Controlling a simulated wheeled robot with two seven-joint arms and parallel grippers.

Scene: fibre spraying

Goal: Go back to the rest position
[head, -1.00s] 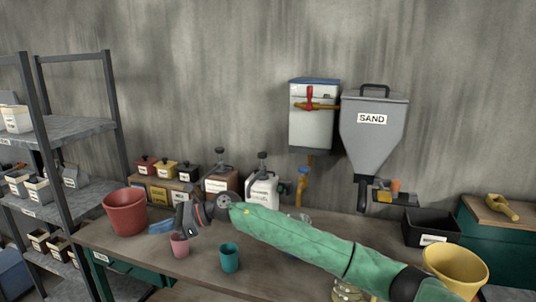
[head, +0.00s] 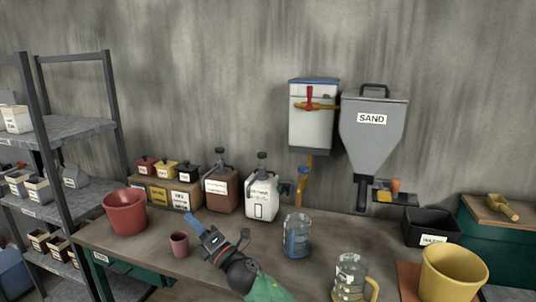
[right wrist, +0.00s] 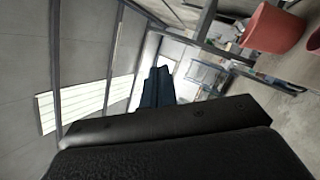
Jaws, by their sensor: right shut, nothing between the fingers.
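My right gripper (head: 194,224) is over the bench, its blue fingers pointing up and to the left, between the red bucket and the brown pump bottle. The fingers are together with nothing between them. In the right wrist view the shut dark blue fingers (right wrist: 157,88) point out into the room. My green-sleeved right forearm comes in from the bottom of the head view. The teal cup seen earlier is hidden behind my arm. My left gripper is not in view.
On the bench (head: 330,236) stand a red bucket (head: 125,212), a pink cup (head: 180,245), pump bottles (head: 262,196), a glass jar (head: 297,236), a glass mug (head: 350,278) and a yellow bucket (head: 452,272). A sand hopper (head: 373,140) hangs on the wall. Shelves (head: 75,130) stand left.

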